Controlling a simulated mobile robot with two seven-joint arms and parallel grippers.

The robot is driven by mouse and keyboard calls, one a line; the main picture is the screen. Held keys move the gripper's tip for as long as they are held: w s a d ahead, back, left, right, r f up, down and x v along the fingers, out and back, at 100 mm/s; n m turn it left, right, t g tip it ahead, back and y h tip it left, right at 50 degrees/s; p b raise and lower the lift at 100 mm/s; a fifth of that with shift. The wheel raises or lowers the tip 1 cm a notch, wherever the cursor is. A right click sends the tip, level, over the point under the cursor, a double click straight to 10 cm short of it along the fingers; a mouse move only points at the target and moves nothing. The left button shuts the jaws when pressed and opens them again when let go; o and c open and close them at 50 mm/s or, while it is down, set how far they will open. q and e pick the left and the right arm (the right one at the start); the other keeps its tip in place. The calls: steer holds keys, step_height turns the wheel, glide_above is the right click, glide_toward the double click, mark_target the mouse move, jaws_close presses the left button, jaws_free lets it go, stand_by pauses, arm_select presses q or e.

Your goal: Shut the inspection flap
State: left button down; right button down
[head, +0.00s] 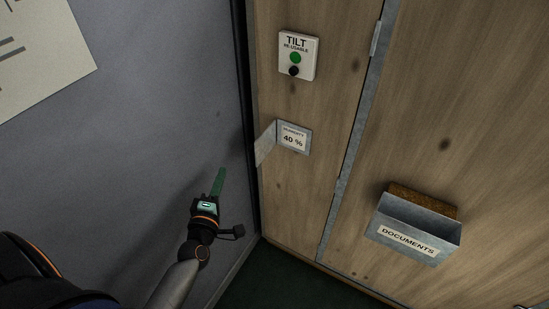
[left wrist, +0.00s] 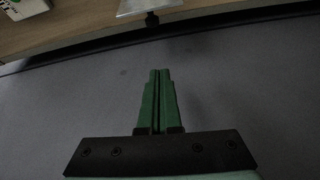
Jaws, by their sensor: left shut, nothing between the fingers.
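The inspection flap (head: 265,143) is a small pale plate on the wooden wall, standing open to the left of a framed window (head: 294,138) that reads "HUMIDITY 40 %". In the left wrist view a pale plate (left wrist: 148,6), probably the flap, is cut off by the top edge. My left gripper (head: 219,172) has green fingers and is shut and empty. In the head view it appears below and left of the flap, in front of the grey wall, apart from the flap. In the left wrist view its fingers (left wrist: 160,75) are together. My right gripper is not in view.
A "TILT" indicator (head: 298,56) is mounted above the window. A metal "DOCUMENTS" holder (head: 414,226) sticks out from the wooden wall at the right. The grey wall (head: 150,110) meets the wooden wall in a dark corner just left of the flap.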

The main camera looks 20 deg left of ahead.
mark_target(261, 142)
arm_select(q)
steer(key=w+n, duration=0.1)
steer(key=w, duration=0.9)
steer(key=shift+d+r+p, duration=0.2)
steer(key=shift+d+p, duration=0.2)
steer(key=shift+p, duration=0.05)
stand_by(0.3)
